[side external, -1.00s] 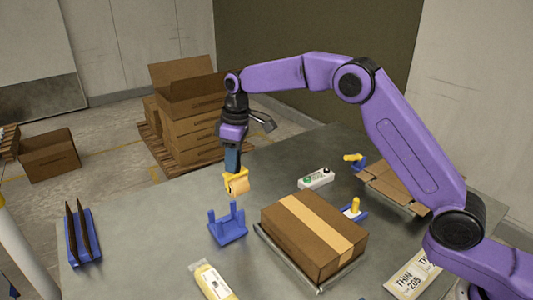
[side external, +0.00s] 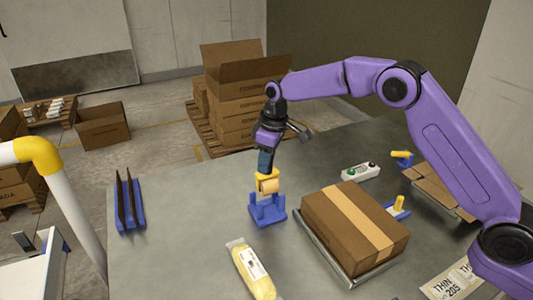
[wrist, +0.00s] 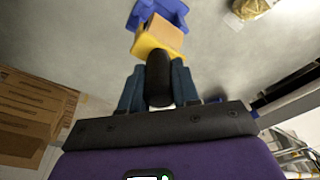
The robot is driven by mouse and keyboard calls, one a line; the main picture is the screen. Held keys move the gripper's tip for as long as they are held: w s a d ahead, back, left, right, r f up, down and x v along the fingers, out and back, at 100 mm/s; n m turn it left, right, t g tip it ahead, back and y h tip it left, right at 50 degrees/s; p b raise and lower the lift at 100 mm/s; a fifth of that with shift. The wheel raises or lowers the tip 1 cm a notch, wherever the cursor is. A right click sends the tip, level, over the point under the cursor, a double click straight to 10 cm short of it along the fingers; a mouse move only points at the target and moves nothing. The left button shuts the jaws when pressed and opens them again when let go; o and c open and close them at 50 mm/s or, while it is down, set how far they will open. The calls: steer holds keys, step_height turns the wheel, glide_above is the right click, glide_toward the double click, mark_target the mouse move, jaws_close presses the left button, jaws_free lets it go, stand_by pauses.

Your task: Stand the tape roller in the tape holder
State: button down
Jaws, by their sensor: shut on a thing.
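The tape roller, a yellow frame with a tan tape roll (side external: 268,185), hangs upright below my gripper (side external: 265,165). The gripper is shut on its dark handle (wrist: 159,78). The blue tape holder (side external: 267,213) stands on the table directly below, with upright posts at its sides. The roller's lower end is at the height of the post tops, between them in the side view; I cannot tell whether it touches. In the wrist view the roller's yellow frame (wrist: 158,46) overlaps the near part of the holder (wrist: 174,12).
A taped carton (side external: 352,228) sits on a tray to the right. A blue rack with brown sheets (side external: 128,203) stands at the left. Table between rack and holder is clear.

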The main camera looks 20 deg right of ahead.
mark_target(266, 181)
steer(key=shift+f, duration=3.5)
steer(key=c, duration=0.8)
jaws_free()
steer(key=shift+f, duration=0.1)
steer(key=shift+o, duration=0.2)
step_height(266, 181, up, 17)
steer(key=s+d, duration=0.2)
